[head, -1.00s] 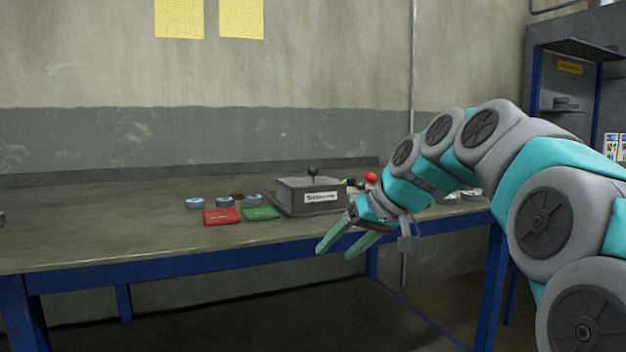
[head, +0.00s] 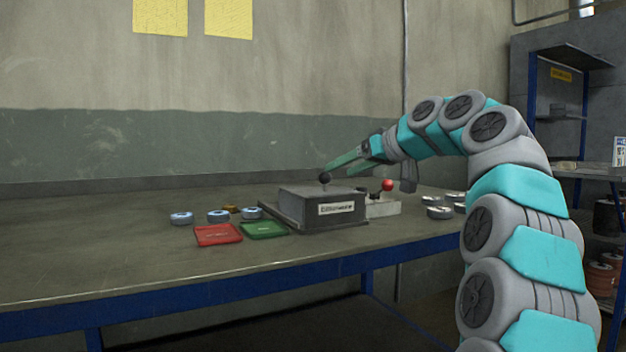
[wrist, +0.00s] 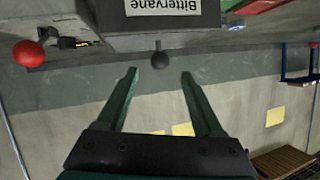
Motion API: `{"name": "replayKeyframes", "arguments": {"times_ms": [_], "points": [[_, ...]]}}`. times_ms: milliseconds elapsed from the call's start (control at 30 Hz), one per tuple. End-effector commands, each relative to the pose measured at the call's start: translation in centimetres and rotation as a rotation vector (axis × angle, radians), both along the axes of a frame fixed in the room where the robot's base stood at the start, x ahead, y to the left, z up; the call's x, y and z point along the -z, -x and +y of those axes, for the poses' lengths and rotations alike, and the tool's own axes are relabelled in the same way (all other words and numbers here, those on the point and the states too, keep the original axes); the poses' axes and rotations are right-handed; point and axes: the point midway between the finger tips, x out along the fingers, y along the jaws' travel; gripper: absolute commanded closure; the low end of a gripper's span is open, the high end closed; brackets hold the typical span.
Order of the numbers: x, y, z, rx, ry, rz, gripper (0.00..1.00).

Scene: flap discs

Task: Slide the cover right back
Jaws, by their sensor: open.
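The grey box (head: 315,210) stands on the bench with a label reading "Bittervane" on its front. Its flat grey top, the cover (head: 308,191), carries a black ball knob (head: 324,179). My gripper (head: 332,170) reaches in from the right at the height of the knob, fingers pointing left. In the wrist view my open gripper (wrist: 159,74) holds nothing, and the knob (wrist: 160,58) shows just beyond and between the fingertips. I cannot tell whether a finger touches it. The box (wrist: 155,30) is cut off at the top of the wrist view.
Right of the box is a pale fixture (head: 382,207) with a red ball handle (head: 388,185). A red tray (head: 218,235) and a green tray (head: 263,230) lie to the left, near several flap discs (head: 181,218). More discs (head: 440,212) lie right. The bench's left part is clear.

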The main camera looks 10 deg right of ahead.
Motion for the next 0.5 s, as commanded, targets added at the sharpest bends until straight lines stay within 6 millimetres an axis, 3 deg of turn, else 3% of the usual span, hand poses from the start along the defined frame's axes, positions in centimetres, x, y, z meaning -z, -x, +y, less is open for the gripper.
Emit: {"name": "replayKeyframes", "arguments": {"times_ms": [500], "points": [[2.6,-5.0,3.4,-0.001,0.001,0.005,0.31]]}}
